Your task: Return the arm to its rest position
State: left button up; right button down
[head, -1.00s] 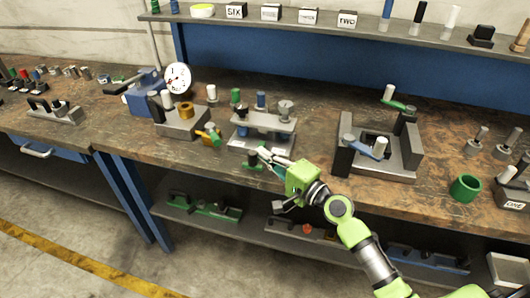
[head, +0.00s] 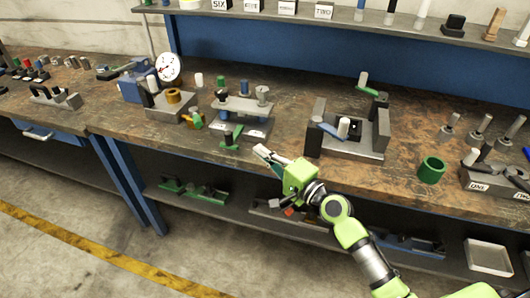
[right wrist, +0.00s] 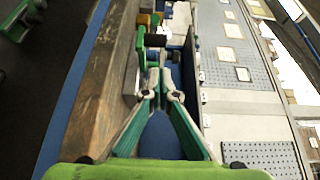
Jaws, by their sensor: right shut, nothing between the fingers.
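My right gripper (head: 264,156) is shut and empty, at the bench's front edge. Its fingertips also show close together in the right wrist view (right wrist: 163,82). To its left stands a grey fixture (head: 243,103) with a raised plate and several pegs. A green-handled part (head: 231,138) lies at the fixture's front, apart from the fingertips. To the gripper's right is a dark metal frame (head: 352,146) with a blue lever (head: 329,130) and a green lever (head: 367,88). I cannot tell which part is the task's arm. My left gripper is not in view.
The wooden bench (head: 290,100) runs across the view. A block with a brass ring and dial gauge (head: 168,67) stands left. A green ring (head: 432,170) and a peg block (head: 490,181) stand right. A lower shelf (head: 232,209) holds several parts.

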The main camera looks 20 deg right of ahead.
jog(key=s+a+f+n+g, duration=0.35)
jog(key=s+f+n, duration=0.2)
jog(key=s, duration=0.25)
jog(key=s+a+f+n+g, duration=0.3)
jog(key=s+f+n+g, duration=0.1)
jog(key=s+f, duration=0.25)
jog(key=s+d+f+n+g+h, duration=0.25)
jog(key=s+d+h, duration=0.2)
jog(key=s, duration=0.55)
jog(key=s+d+f+n+g+h, duration=0.25)
jog(key=s+d, duration=0.35)
jog(key=s, duration=0.4)
jog(key=s+f+g, duration=0.2)
jog(key=s+f, duration=0.1)
jog(key=f, duration=2.6)
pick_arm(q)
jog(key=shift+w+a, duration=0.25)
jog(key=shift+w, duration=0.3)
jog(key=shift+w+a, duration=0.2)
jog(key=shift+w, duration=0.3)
pick_arm(e)
jog(key=s+d+f, duration=0.3)
jog(key=s+f, duration=1.1)
jog(key=s, duration=0.2)
jog(key=shift+n+g+h, duration=0.35)
jog(key=shift+h, duration=0.05)
